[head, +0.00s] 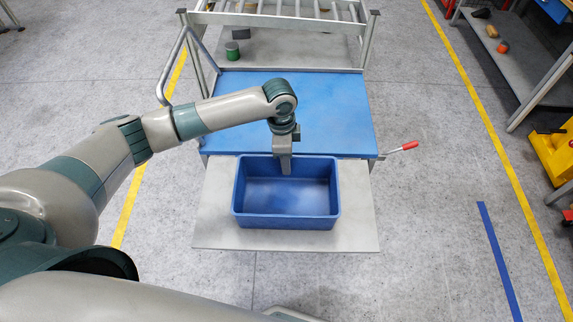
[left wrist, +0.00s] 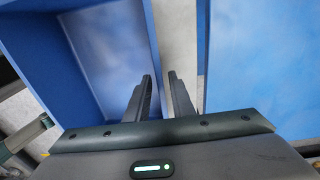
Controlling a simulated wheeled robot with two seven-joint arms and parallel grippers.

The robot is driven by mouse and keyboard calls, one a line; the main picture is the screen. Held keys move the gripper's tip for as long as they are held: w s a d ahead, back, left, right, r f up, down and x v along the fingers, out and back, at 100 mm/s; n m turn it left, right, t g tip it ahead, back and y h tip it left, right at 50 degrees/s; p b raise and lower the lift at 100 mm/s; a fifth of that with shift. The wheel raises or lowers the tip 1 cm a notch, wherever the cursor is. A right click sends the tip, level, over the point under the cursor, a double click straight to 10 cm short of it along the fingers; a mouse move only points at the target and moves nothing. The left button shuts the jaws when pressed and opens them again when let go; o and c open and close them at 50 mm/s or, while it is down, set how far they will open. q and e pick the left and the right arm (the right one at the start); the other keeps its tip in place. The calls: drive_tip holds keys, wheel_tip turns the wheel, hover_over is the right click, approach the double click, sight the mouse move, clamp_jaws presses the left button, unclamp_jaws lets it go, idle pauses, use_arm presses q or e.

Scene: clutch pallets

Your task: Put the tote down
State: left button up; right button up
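The blue tote (head: 286,222) is an open, empty box. It appears level over the grey board at the front of the cart; a small gap beneath it cannot be ruled out. My left gripper (head: 286,168) points down at the middle of the tote's far wall. The tote's inside (left wrist: 100,60) shows to the left there. My right gripper is not in view.
The grey board (head: 355,225) has bare margins around the tote. Behind it lies the cart's blue top (head: 340,110), which is clear, with a red-tipped lever (head: 408,146) at its right. A green can (head: 232,50) stands farther back. A shelf (head: 505,60) holds small parts at right.

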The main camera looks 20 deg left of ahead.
use_arm(q)
wheel_tip(320, 180, up, 10)
drive_tip(key=b, duration=0.2)
drive_tip(key=shift+a, duration=0.4)
drive_tip(key=shift+w, duration=0.1)
